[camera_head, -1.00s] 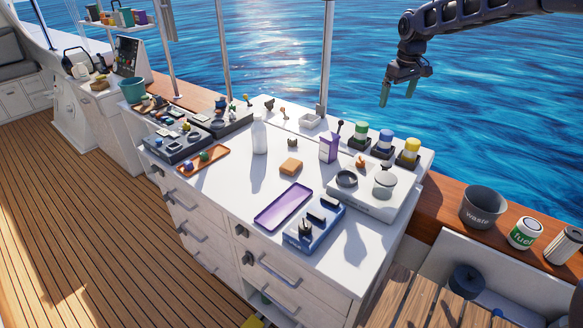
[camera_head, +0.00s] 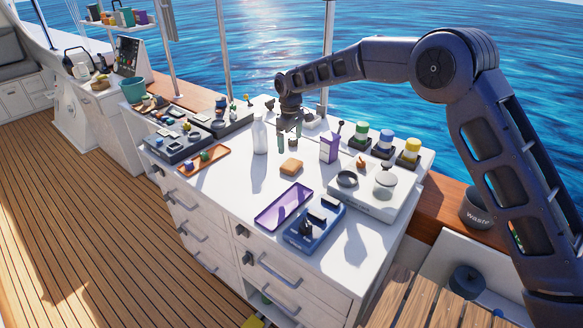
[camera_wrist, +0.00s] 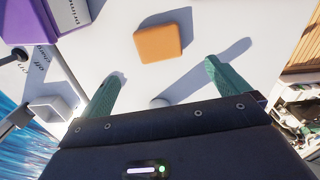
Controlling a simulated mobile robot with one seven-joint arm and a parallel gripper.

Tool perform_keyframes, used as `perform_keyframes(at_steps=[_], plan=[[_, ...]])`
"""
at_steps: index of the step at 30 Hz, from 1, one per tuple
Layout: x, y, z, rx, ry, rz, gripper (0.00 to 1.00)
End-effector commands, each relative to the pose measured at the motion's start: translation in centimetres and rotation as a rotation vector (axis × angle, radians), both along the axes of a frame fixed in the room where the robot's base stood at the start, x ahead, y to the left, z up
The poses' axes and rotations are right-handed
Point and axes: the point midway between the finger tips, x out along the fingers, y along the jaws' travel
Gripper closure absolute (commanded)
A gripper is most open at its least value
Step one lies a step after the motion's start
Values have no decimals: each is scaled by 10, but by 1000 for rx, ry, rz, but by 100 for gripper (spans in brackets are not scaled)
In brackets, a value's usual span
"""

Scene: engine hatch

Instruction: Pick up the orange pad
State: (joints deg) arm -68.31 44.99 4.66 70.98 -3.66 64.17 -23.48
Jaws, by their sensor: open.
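The orange pad (camera_head: 291,166) is a small rounded block lying flat on the white counter top (camera_head: 222,200). In the wrist view the pad (camera_wrist: 159,43) lies beyond the fingertips, a little above the gap between them. My gripper (camera_head: 288,143) is above the counter, behind the pad in the head view. In the wrist view its two green fingers (camera_wrist: 162,78) are spread apart with nothing between them. The pad and the fingers do not touch.
A white bottle (camera_head: 260,136) stands left of my gripper, and a purple carton (camera_head: 330,146) stands to its right. A purple tray (camera_head: 283,206) and a blue holder (camera_head: 315,225) lie nearer the front. The counter around the pad is mostly clear.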

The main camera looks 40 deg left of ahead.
Motion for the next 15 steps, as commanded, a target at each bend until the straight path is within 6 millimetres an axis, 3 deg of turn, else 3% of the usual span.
perform_keyframes(at_steps=[9,15], plan=[[0,-1,-41,-1,1,0,0],[0,-1,-54,-1,1,-1,0]])
